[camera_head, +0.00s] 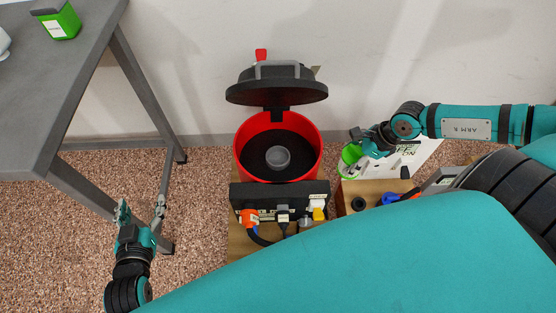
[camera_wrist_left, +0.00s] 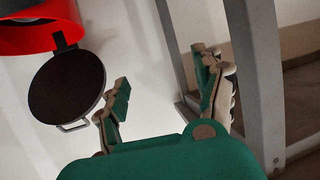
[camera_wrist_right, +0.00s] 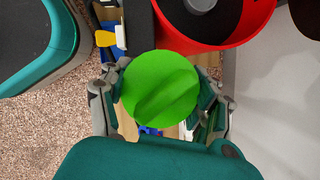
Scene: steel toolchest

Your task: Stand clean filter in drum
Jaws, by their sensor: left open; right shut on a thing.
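The drum (camera_head: 240,150) is red and open at the top, with a grey round post (camera_head: 278,157) in the middle of its dark floor. Its black lid (camera_head: 276,92) is hinged up at the back. My right gripper (camera_head: 362,150) is shut on a green round-ended piece, which I take for the clean filter (camera_head: 350,154), to the right of the drum and apart from it. In the right wrist view the filter's flat green end (camera_wrist_right: 160,85) fills the space between the fingers. My left gripper (camera_head: 141,212) is open and empty, left of the drum near a table leg.
A grey table (camera_head: 70,80) with a green box (camera_head: 60,22) stands at the left. A black panel (camera_head: 285,196) with coloured plugs is in front of the drum. A wooden box (camera_head: 375,188) and a white sign (camera_head: 412,155) are at the right. Space above the drum opening is clear.

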